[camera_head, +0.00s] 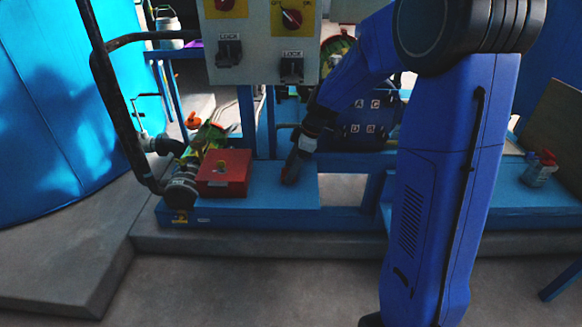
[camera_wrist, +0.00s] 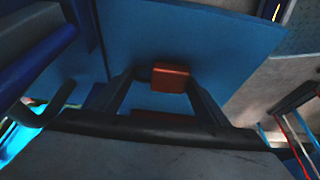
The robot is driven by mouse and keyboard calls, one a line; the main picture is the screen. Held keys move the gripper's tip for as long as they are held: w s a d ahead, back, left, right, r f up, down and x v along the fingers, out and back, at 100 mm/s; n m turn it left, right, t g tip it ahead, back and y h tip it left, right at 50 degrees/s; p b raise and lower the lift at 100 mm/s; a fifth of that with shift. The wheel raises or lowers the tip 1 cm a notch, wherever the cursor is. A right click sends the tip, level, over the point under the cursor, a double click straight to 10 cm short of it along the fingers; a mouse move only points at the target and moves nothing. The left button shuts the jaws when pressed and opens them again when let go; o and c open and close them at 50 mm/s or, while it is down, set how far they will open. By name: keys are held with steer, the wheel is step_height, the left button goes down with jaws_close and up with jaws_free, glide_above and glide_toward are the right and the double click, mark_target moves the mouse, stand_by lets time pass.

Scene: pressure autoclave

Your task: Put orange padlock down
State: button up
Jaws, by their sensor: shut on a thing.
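The orange padlock (camera_wrist: 170,77) shows in the wrist view as an orange-red block between the tips of my gripper (camera_wrist: 165,80). My gripper is shut on it. Behind the padlock in that view is a blue flat surface (camera_wrist: 225,50). In the head view my gripper (camera_head: 291,172) points down, low over the blue platform (camera_head: 270,200), to the right of a red box. The padlock is mostly hidden by the gripper there. I cannot tell whether it touches the platform.
The red box (camera_head: 224,173) stands on the platform, with dark pipework (camera_head: 181,188) at its left. A control panel (camera_head: 262,40) with yellow-and-red switches hangs above. A small container (camera_head: 539,170) stands at the right. The platform's front strip is clear.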

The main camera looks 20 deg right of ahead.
steer(key=o, duration=1.1)
steer(key=shift+f, duration=0.1)
steer(key=v, duration=1.1)
steer(key=s+r+m+h, duration=0.1)
steer(key=s+r+m, duration=0.25)
steer(key=s, duration=0.45)
steer(key=s+m+t+h, duration=0.1)
steer(key=s+m, duration=0.2)
steer(key=s, duration=0.5)
steer(key=s+d+f+m+t+h, duration=0.1)
steer(key=s+m, duration=0.3)
steer(key=s, duration=0.5)
steer(key=s+d+m+t+h, duration=0.1)
steer(key=s+m, duration=0.3)
steer(key=s, duration=0.5)
steer(key=shift+f, duration=0.25)
